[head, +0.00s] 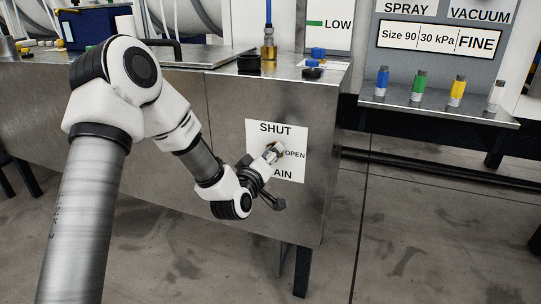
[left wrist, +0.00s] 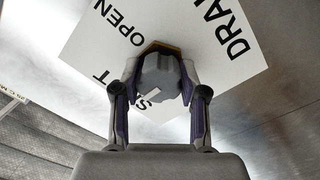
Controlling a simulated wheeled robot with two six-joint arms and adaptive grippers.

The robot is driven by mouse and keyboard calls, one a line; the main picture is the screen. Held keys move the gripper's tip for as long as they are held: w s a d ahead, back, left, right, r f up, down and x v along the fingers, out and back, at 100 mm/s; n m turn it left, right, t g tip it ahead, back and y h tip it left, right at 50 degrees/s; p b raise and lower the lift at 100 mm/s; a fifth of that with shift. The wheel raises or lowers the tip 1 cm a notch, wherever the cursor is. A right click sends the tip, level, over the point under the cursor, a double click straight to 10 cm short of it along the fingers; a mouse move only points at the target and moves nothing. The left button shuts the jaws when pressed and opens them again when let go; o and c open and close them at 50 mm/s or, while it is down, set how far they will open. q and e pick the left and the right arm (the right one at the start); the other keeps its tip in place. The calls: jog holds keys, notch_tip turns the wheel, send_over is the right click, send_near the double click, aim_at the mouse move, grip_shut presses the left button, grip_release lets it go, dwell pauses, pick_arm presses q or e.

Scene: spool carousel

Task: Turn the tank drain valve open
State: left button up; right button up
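The drain valve knob (left wrist: 158,78) is a grey faceted cap with a white pointer mark and a brass part behind it. It sits on a white label (head: 290,170) on the tank's front, with SHUT above, OPEN to the right and the drain word below, partly hidden. In the left wrist view the pointer mark lies on the SHUT side of the knob. My left gripper (head: 273,151) is at the knob in the head view. In the left wrist view its two fingers (left wrist: 159,85) lie on both sides of the knob, seemingly touching it. My right gripper is not in view.
The steel tank (head: 240,115) has black and blue caps and an amber fitting on top. A shelf (head: 430,112) to the right holds blue, green, yellow and white nozzles below a sign panel (head: 440,37). The floor in front is clear.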

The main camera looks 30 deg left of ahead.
pick_arm(q)
jog(key=m+p, duration=0.3)
jog(key=shift+r+p, duration=0.25)
jog(key=shift+p, duration=0.05)
jog(key=m+p, duration=0.4)
jog(key=shift+d+m, duration=0.1)
jog(key=shift+m, duration=0.3)
jog(key=m+p, duration=0.6)
jog(key=shift+y, duration=0.3)
jog(key=shift+d+f+m+p, duration=0.1)
jog(key=shift+f+m+p, duration=0.05)
jog(key=shift+m+p, duration=1.5)
jog(key=shift+m+g, duration=0.25)
jog(key=shift+g, duration=0.05)
jog(key=shift+f, duration=0.1)
jog(key=o, duration=1.1)
jog(key=shift+o, duration=0.2)
